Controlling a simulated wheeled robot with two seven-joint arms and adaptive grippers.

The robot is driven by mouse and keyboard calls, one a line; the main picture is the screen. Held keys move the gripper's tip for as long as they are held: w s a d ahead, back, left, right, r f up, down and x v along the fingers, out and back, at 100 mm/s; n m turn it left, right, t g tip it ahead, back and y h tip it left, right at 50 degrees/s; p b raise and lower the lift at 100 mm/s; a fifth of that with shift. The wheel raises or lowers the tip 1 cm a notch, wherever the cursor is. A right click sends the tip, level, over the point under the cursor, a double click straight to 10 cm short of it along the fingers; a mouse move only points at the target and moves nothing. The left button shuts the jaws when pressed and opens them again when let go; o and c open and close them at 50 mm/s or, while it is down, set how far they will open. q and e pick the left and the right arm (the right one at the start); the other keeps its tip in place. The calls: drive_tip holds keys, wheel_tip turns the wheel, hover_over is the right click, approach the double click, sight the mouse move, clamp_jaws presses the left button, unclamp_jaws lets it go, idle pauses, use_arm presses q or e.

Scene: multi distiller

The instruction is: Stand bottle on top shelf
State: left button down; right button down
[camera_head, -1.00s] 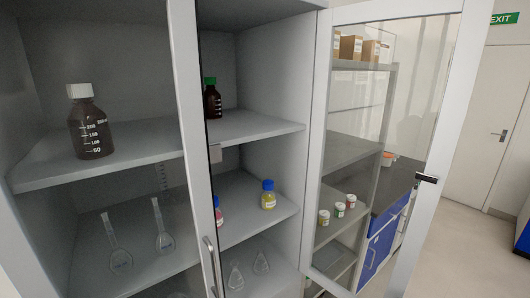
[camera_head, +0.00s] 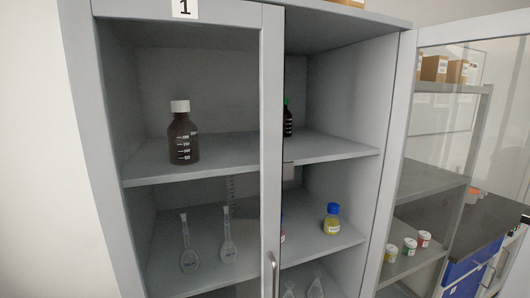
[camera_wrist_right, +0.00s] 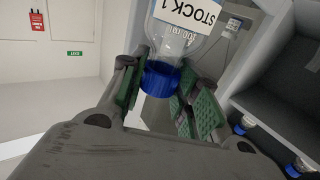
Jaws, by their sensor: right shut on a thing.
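In the right wrist view, my right gripper (camera_wrist_right: 168,88) is shut on a clear bottle (camera_wrist_right: 183,38) with a blue cap (camera_wrist_right: 159,79) and a white "STOCK 1" label. The cap is near the fingers, and the bottle's far end is cut off by the frame. In the head view, the cabinet's top shelf (camera_head: 335,148) carries a brown bottle with a white cap (camera_head: 182,140) at left. A dark bottle with a green cap (camera_head: 288,120) is partly hidden behind the door frame. The shelf's right part is bare. Neither gripper shows in the head view.
The cabinet's left door (camera_head: 271,150) is shut, and its right glass door (camera_head: 400,150) stands open. The shelf below holds flasks (camera_head: 228,240) and a yellow bottle with a blue cap (camera_head: 331,222). A rack with small jars (camera_head: 409,247) shows through the open door.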

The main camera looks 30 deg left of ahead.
drive_tip(key=shift+a, duration=0.25)
drive_tip(key=shift+a+r, duration=0.1)
drive_tip(key=shift+r, duration=0.25)
drive_tip(key=shift+r+p, duration=0.3)
drive_tip(key=shift+p, duration=0.3)
drive_tip(key=shift+r+p, duration=0.65)
drive_tip(key=a+r+n+g+y, duration=0.2)
drive_tip(key=a+r, duration=1)
drive_tip(key=r, duration=0.8)
drive_tip(key=s+a+r+n+g+y, duration=0.1)
drive_tip(key=a+r+n+y, duration=0.4)
drive_tip(key=a+r, duration=0.8)
drive_tip(key=s+a+r+n+g+y, duration=0.1)
drive_tip(key=a+r+n+g+y, duration=0.2)
drive_tip(key=r, duration=2.5)
drive_tip(key=shift+a+n+g+y, duration=0.45)
drive_tip(key=shift+a+y, duration=1.75)
drive_tip(key=shift+a, duration=2.45)
